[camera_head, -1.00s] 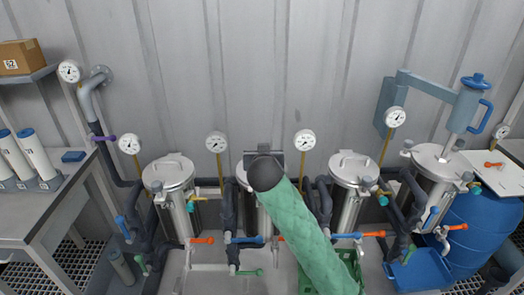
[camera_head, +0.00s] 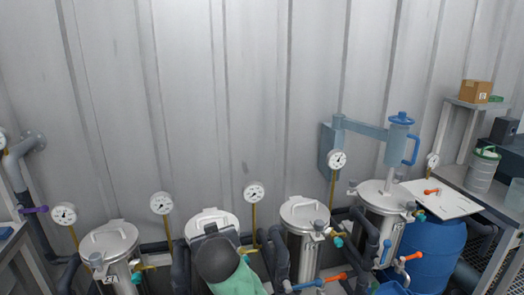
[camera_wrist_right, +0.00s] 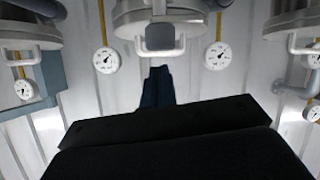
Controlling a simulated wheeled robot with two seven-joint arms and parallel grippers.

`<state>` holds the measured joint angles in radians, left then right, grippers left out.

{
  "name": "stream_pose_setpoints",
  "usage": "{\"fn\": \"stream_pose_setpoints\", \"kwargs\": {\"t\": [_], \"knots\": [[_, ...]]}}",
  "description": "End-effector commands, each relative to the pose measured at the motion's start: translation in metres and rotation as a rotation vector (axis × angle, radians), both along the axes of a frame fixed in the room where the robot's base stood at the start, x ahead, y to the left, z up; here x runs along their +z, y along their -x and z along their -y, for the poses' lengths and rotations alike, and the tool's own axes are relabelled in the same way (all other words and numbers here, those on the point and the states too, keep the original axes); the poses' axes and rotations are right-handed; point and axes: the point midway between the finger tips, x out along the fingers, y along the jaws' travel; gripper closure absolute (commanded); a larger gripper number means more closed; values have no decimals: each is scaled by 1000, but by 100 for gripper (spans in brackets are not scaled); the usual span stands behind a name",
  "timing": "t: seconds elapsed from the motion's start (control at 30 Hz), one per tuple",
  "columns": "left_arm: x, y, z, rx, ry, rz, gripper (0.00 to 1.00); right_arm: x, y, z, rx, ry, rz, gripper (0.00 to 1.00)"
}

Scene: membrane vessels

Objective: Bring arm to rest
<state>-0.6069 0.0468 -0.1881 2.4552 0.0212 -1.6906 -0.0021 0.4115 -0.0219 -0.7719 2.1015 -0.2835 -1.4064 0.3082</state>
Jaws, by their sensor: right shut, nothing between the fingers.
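My right arm, in a green sleeve (camera_head: 238,280) with a dark rounded end (camera_head: 217,262), comes up from the bottom edge of the head view, in front of the second vessel from the left (camera_head: 208,220). Its fingers cannot be made out there. In the wrist view my right gripper (camera_wrist_right: 157,72) shows as dark blue fingers, shut with nothing between them. The wrist picture is upside down: a steel vessel lid with a handle (camera_wrist_right: 162,42) is just past the fingertips in the picture, apart from them. My left gripper is not in view.
More lidded steel vessels (camera_head: 108,242) (camera_head: 304,213) (camera_head: 383,198) stand in a row, with gauges (camera_head: 254,191) on thin stems between them. A blue-handled lifting arm (camera_head: 365,128) and blue barrel (camera_head: 432,250) are at right. A shelf bench (camera_head: 490,180) stands far right.

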Motion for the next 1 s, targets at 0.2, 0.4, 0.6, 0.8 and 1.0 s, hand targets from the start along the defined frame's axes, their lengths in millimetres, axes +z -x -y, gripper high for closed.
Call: {"fn": "stream_pose_setpoints", "kwargs": {"t": [0.2, 0.4, 0.6, 0.8, 1.0], "knots": [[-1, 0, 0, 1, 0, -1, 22, 22, 9, 36, 39, 65, -41, 100], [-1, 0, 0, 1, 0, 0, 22, 12, 21, 81, 45, 78, -115, 100], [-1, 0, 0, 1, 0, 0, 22, -14, 37, 116, 38, 73, -193, 100], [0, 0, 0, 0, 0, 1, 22, -57, 65, 158, 18, 54, -302, 100], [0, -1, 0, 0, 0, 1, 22, -108, 105, 200, -20, 25, -425, 100]]}}
